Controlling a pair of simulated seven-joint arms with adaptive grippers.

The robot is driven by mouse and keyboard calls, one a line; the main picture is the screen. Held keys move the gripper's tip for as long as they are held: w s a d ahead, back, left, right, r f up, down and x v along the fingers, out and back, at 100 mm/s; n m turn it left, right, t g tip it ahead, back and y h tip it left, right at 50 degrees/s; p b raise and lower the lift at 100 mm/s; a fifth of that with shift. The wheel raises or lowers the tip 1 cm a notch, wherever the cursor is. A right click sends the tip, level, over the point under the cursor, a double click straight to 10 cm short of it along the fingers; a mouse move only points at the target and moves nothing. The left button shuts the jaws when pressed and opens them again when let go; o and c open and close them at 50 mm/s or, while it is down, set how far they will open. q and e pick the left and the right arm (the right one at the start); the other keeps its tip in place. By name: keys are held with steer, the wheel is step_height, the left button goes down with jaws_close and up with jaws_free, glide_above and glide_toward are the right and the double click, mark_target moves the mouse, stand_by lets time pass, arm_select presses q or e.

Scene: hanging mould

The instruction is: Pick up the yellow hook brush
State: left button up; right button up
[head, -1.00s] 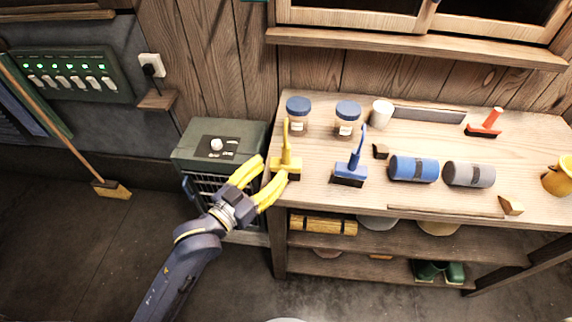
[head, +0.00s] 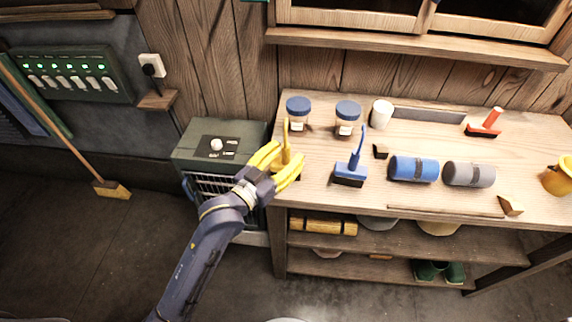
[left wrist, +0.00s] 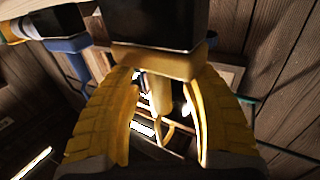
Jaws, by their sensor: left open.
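The yellow hook brush (head: 286,132) stands upright at the left front of the wooden bench, its hooked handle pointing up and its lower part partly hidden by my fingers. My left gripper (head: 285,154) is open, with its yellow fingers on either side of the brush. In the left wrist view the brush's yellow body (left wrist: 158,62) and dark bristles lie just beyond the two spread fingers (left wrist: 165,95), with the handle showing between them. I cannot tell whether the fingers touch it. My right gripper is not in view.
A blue brush (head: 350,172) stands close to the right. Two blue-lidded jars (head: 298,112) are behind, with a white cup (head: 381,114). Blue (head: 414,169) and grey rolls lie further right. A green cabinet (head: 200,150) stands left of the bench (head: 335,200).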

arm_select(q)
jaws_close()
stand_by(0.5)
